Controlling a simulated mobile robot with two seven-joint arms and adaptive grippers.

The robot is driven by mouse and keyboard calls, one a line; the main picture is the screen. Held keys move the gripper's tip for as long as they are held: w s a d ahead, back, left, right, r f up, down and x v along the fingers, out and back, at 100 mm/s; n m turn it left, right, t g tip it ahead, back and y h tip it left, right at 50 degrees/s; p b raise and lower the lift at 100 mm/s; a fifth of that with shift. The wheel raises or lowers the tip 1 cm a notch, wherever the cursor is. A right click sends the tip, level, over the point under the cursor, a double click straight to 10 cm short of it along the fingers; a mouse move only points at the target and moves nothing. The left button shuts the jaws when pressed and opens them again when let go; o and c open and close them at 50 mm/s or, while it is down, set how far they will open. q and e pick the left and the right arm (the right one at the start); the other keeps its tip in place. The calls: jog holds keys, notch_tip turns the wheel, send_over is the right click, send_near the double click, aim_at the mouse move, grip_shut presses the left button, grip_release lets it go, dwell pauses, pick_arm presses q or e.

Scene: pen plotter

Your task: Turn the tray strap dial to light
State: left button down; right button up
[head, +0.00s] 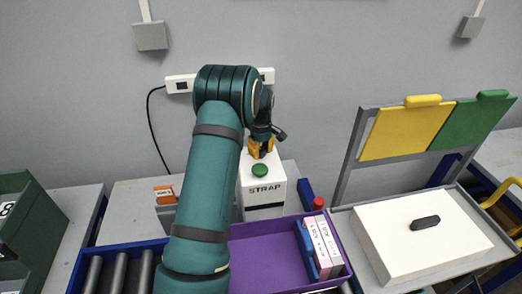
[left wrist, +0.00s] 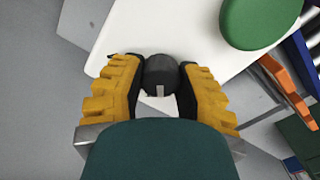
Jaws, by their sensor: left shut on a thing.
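The white strap machine (head: 250,207), marked STRAP, stands on the grey bench near the wall. A round green button (head: 259,170) is on its top, and the button shows large in the left wrist view (left wrist: 258,20). The dial (left wrist: 160,72) is a dark round knob with a pale pointer mark facing the bottom of the left wrist view. My left gripper (head: 261,148), with yellow fingers, is shut on the dial, one finger on each side. In the head view the fingers hide the dial. No light setting mark is readable. My right gripper is not in view.
A purple tray (head: 262,252) with upright pink-and-white boxes (head: 322,247) sits before the machine. An orange-and-white card (head: 164,194) stands left of it. A white flat box (head: 420,238) with a black handle is at right. A dark green crate (head: 38,225) is at left.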

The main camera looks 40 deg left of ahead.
aim_at(261, 149)
pick_arm(q)
jog(key=c, duration=0.6)
grip_release()
jog(key=shift+a, duration=0.1)
jog(key=shift+o, duration=0.2)
jog(key=shift+r, duration=0.1)
notch_tip(261, 149, up, 12)
